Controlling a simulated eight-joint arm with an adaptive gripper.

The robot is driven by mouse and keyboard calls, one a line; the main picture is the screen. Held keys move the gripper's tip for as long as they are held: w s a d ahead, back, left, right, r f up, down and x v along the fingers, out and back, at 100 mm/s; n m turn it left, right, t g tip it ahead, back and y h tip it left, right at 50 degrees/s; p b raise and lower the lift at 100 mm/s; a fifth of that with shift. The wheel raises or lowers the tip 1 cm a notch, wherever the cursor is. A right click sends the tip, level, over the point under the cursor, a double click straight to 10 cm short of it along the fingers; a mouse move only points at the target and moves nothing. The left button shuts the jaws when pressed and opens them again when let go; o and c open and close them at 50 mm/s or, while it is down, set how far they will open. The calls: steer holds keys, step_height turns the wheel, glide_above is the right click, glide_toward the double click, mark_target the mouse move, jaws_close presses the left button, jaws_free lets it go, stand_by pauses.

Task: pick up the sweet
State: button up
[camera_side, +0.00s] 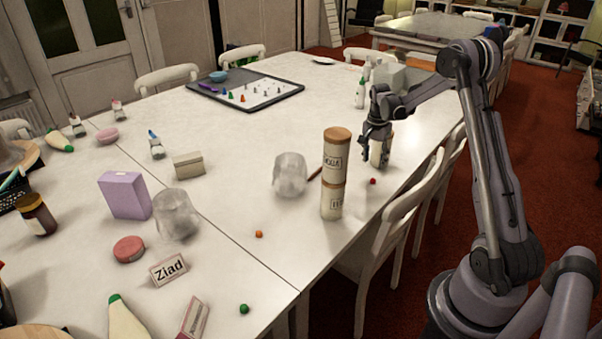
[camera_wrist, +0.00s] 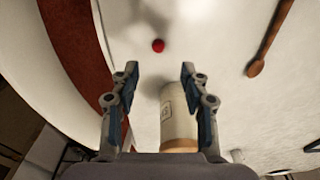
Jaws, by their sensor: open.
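Three small round sweets lie on the white table: a red one (camera_side: 373,181) near the right edge, an orange one (camera_side: 259,234) near the middle and a green one (camera_side: 244,309) at the front. The red sweet also shows in the wrist view (camera_wrist: 158,45), beyond my fingertips and roughly centred between them.
A cream canister (camera_side: 381,152) stands close beside my gripper; it shows low between the fingers in the wrist view (camera_wrist: 179,118). Two stacked canisters (camera_side: 334,175) and a clear glass (camera_side: 290,174) stand to the left. A wooden spoon (camera_wrist: 268,45) lies nearby.

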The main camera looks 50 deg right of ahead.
mark_target(373, 179)
steer(key=shift+s+d+f, duration=0.1)
steer(key=shift+d+f, duration=0.05)
steer(key=shift+f, duration=1.15)
steer(key=shift+d+f, duration=0.2)
steer(key=shift+f, duration=1.1)
steer(key=shift+s+d+f, duration=0.1)
steer(key=shift+d+f, duration=0.05)
steer(key=shift+f, duration=1.15)
steer(key=shift+c, duration=0.3)
steer(key=c, duration=0.8)
